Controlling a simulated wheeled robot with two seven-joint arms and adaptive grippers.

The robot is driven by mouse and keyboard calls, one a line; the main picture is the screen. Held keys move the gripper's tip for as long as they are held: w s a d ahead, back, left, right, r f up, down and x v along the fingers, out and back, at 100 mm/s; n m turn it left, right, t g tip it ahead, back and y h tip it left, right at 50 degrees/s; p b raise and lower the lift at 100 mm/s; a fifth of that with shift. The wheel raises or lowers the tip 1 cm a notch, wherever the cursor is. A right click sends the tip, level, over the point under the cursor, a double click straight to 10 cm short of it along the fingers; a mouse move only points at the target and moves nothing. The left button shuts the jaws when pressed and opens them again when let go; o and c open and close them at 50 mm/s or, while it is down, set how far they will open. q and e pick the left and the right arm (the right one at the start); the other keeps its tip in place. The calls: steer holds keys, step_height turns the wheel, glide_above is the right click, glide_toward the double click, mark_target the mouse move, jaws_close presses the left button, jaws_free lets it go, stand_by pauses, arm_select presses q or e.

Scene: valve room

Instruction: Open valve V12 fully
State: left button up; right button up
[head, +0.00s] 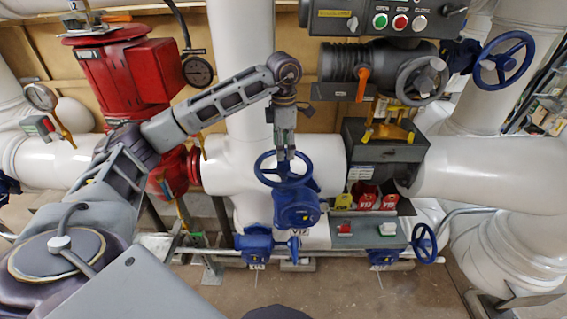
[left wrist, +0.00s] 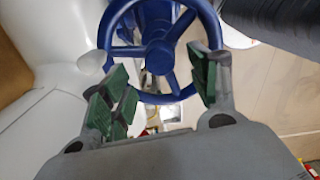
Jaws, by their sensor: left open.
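The blue handwheel (head: 268,178) sits on a blue valve body (head: 297,209) in front of the white pipe at the middle of the head view. A label reading V12 (head: 298,232) shows just below that body. My left gripper (head: 285,154) reaches down from above to the wheel's far side. In the left wrist view the blue wheel (left wrist: 158,57) fills the top middle, with its hub and spokes visible. My left gripper (left wrist: 164,80) is open, its green-padded fingers on either side of the wheel's near rim. I cannot tell whether they touch it. My right gripper is out of view.
A dark control box (head: 385,20) with push buttons hangs above right. Another blue handwheel (head: 504,60) is at upper right, and a small one (head: 424,243) at lower right. A red actuator (head: 128,77) stands left. Red lockout tags (head: 366,197) sit right of the valve.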

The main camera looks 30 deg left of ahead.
mark_target(283, 163)
arm_select(q)
steer(key=shift+f, duration=0.1)
stand_by(0.3)
steer(key=shift+f+b, duration=2)
steer(key=shift+f, duration=1)
steer(key=shift+s+f, duration=0.1)
steer(key=shift+f, duration=0.1)
steer(key=shift+f, duration=0.1)
steer(key=shift+c, duration=0.4)
